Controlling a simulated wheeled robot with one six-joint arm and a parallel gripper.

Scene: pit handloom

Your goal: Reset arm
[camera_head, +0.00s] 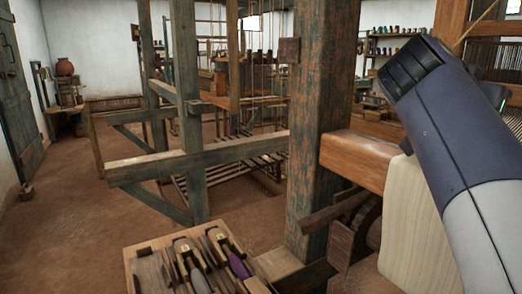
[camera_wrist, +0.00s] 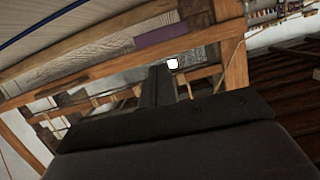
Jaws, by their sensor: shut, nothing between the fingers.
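My gripper (camera_wrist: 160,75) shows in the wrist view as a narrow dark pair of fingers, closed together with nothing between them. It points up past the wooden beams of the loom and is clear of them as far as I can tell. In the head view my arm rises along the right side, and the gripper itself is out of that picture.
A thick worn post (camera_head: 322,120) stands mid-picture, joined to an orange-brown beam (camera_head: 358,160). A tray (camera_head: 130,270) of shuttles sits at the front. The loom frame (camera_head: 195,158) stands behind. Open earthen floor (camera_head: 65,215) lies at left.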

